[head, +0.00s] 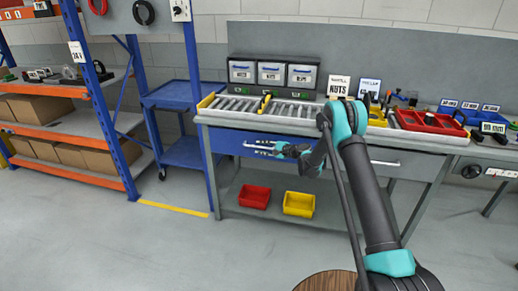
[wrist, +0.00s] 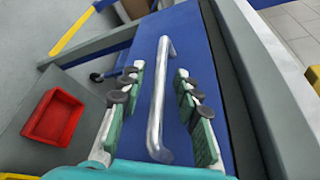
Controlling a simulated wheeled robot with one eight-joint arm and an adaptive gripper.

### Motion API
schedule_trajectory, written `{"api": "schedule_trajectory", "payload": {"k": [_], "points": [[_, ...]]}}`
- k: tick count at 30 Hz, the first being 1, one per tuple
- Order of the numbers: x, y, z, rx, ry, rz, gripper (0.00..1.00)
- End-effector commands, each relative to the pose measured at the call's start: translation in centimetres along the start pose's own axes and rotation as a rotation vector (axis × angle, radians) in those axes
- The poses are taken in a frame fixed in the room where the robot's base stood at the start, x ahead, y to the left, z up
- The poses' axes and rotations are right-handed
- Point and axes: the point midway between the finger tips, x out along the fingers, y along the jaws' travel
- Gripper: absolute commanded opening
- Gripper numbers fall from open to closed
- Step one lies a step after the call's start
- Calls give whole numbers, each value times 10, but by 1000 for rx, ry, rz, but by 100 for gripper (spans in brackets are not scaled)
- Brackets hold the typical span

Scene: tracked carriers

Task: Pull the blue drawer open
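The blue drawer (head: 227,139) is under the workbench top on its left side, and its front looks flush with the bench. Its long silver bar handle (wrist: 157,100) runs between the two fingers of my gripper (wrist: 158,95) in the wrist view. The fingers are apart, with a visible gap on each side of the handle, so the gripper is open and not touching it. In the head view my gripper (head: 285,149) is in front of the drawer and covers part of its right side.
A grey drawer (head: 395,163) is to the right, behind my arm. A red bin (head: 254,197) and a yellow bin (head: 299,204) sit on the lower shelf. A blue cart (head: 185,95) and a blue-orange rack (head: 60,115) stand left. The floor in front is clear.

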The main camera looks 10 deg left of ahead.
Motion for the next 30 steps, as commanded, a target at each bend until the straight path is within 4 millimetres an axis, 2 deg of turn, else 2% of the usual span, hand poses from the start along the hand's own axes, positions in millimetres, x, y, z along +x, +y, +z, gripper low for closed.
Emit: {"api": "schedule_trajectory", "payload": {"k": [5, 14, 22, 30], "points": [[13, 1, 0, 0, 0, 0, 33], [15, 0, 0, 0, 0, 0, 33], [14, 0, 0, 0, 0, 0, 0], [14, 0, 0, 0, 0, 0, 0]]}}
